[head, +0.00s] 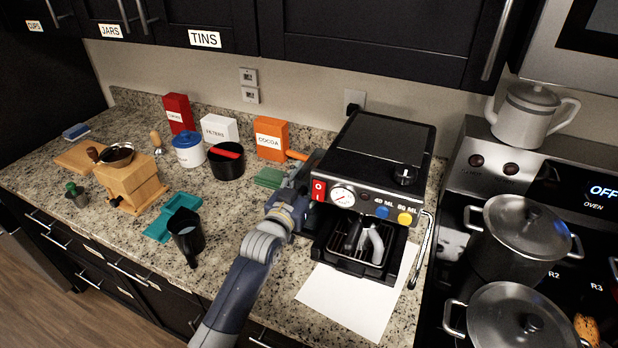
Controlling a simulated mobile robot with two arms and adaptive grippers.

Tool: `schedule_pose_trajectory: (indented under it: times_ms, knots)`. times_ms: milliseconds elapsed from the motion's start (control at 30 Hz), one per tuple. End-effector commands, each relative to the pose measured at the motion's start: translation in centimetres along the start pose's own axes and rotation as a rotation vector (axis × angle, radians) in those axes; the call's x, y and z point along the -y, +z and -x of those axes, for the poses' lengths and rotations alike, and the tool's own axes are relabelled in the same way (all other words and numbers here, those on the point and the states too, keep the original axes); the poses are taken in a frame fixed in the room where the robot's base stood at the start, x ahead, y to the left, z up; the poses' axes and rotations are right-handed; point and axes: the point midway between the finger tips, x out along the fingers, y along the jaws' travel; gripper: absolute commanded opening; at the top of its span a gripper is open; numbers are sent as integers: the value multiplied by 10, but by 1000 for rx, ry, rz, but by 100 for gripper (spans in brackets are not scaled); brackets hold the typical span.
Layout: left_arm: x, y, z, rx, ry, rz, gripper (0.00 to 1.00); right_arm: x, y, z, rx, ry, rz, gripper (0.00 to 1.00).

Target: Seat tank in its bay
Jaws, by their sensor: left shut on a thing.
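The espresso machine (378,150) stands on the counter, with a red switch, a gauge and two coloured buttons on its front. My left gripper (291,196) is at the machine's left side, its fingers largely hidden by its own body and the machine. It is shut on a dark thing there, apparently the tank, which is mostly hidden. I cannot tell how far the tank is in its bay. My right gripper is not in view.
A wooden grinder (130,183), a black canister (227,163) and a cocoa box (271,138) stand left of the machine. White paper (345,303) lies before it; pots (520,240) are on the stove at right.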

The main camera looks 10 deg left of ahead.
Motion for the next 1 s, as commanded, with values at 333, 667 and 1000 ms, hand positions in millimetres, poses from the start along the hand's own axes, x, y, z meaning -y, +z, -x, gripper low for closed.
schedule_pose_trajectory:
  times_ms: [333,667,1000]
  knots:
    - [0,1,0,-9,0,0,0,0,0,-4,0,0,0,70]
    - [0,6,0,-9,0,0,0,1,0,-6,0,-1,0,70]
    - [0,11,0,-8,0,0,0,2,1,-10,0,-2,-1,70]
